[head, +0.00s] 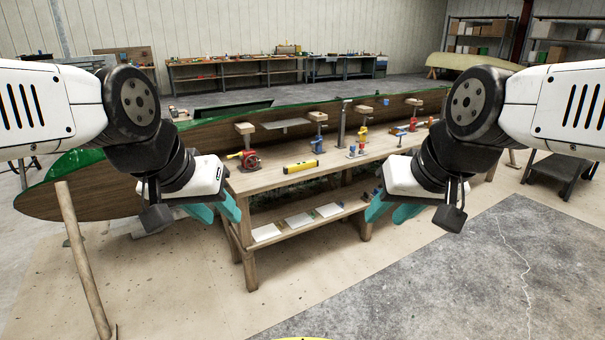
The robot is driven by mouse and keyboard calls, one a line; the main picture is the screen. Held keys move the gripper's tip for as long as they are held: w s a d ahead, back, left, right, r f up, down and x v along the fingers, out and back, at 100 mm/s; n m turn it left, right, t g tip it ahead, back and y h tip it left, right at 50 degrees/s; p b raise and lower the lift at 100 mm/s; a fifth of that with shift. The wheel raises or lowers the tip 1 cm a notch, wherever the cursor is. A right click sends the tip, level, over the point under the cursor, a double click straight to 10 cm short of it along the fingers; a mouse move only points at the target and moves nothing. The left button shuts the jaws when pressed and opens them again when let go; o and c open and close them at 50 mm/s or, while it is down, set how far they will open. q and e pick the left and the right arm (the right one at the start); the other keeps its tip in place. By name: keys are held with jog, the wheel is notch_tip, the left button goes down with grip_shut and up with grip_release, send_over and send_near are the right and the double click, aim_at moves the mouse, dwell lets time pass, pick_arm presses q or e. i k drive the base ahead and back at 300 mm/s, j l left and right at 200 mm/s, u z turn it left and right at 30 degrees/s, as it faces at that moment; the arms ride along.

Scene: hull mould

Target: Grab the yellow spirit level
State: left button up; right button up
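The yellow spirit level (300,166) lies flat on the wooden workbench top (262,181), near its front edge and left of the middle. My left gripper (218,211) is in front of the bench's left end, with its teal fingers spread apart and nothing seen between them. My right gripper (387,211) is in front of the bench, to the right of the level, with its teal fingers apart and nothing seen between them. Both grippers are clear of the level, and nothing covers it.
A red tool (250,160) stands left of the level; a blue item (316,145) and a yellow-and-red tool (362,138) stand behind and right. A lower shelf (290,226) holds white sheets. The green hull mould (95,185) runs behind the bench. A wooden prop (82,255) leans at left.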

aim_at(306, 165)
jog(key=i+l, duration=0.15)
jog(key=i, duration=0.75)
jog(key=i+l+z, duration=0.1)
jog(key=i, duration=0.8)
jog(key=i+l, duration=0.2)
jog(key=i, duration=0.7)
